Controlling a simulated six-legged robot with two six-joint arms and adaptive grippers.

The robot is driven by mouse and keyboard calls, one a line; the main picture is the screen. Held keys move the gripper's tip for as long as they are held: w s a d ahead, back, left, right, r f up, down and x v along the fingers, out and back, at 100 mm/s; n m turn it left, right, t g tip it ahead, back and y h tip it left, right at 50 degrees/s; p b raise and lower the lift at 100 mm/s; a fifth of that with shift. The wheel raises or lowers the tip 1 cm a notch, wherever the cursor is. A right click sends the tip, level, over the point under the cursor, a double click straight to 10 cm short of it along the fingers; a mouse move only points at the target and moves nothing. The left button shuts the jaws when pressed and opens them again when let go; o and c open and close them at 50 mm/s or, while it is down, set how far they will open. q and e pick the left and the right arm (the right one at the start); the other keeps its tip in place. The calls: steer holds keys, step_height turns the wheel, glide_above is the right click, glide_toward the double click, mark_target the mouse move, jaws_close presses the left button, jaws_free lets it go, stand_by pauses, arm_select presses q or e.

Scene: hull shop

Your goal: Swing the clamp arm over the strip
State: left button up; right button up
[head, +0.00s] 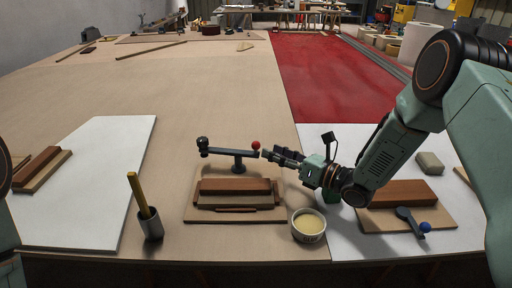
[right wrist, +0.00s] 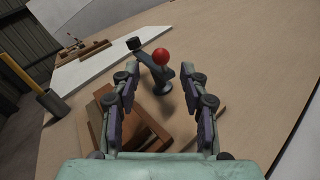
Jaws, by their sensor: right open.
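The clamp arm (head: 228,151) is a dark bar on a short post, with a red ball knob (head: 255,145) at its right end and a black pad (head: 203,143) at its left end. It lies crosswise behind the brown wooden strip (head: 235,186), not over it. The strip rests on a fixture board (head: 192,214). My right gripper (head: 270,155) is open, just right of the red knob. In the right wrist view the red knob (right wrist: 161,56) shows ahead, between and beyond the open fingers (right wrist: 160,88); contact is not visible. My left gripper is out of view.
A cup of pale paste (head: 308,225) stands at the board's front right. A holder (head: 151,225) with a yellow stick is at left. Another wood fixture with a blue-knobbed lever (head: 424,227) sits on the right white panel. The left white panel (head: 85,190) is mostly clear.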

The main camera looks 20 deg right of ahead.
mark_target(259, 144)
steer(key=b+x, duration=0.1)
steer(key=x, duration=0.5)
steer(key=shift+f, duration=0.15)
steer(key=shift+w+a, duration=0.35)
steer(key=shift+w+d, duration=0.1)
steer(key=shift+d, duration=0.05)
steer(key=c, duration=0.5)
jaws_close()
